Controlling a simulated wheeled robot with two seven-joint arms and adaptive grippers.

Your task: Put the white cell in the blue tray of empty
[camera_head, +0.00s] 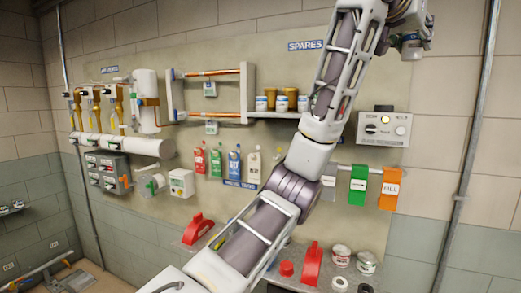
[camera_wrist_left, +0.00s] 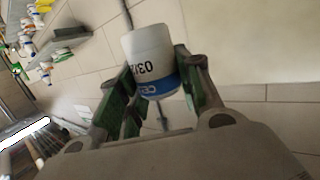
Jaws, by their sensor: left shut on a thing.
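My left gripper (camera_head: 411,38) is high at the upper right in the head view, above the grey control box. In the left wrist view, my left gripper (camera_wrist_left: 155,72) is shut on a white cell (camera_wrist_left: 147,50), with green-padded fingers on both sides. The cell has a blue band and black printed digits; it is clear of any surface there. Other white cells with blue bands (camera_head: 261,103) stand on the shelf under the SPARES sign, among brown ones. I cannot make out a blue tray for empties in either view. My right gripper is not in view.
The grey control box (camera_head: 384,127) with a lit lamp is on the wall below my left gripper. Green (camera_head: 358,185) and orange (camera_head: 390,188) tags hang lower. Red handles (camera_head: 312,265) and tins (camera_head: 341,255) are on the low ledge. The wall at the upper right is bare except for a pipe (camera_head: 478,110).

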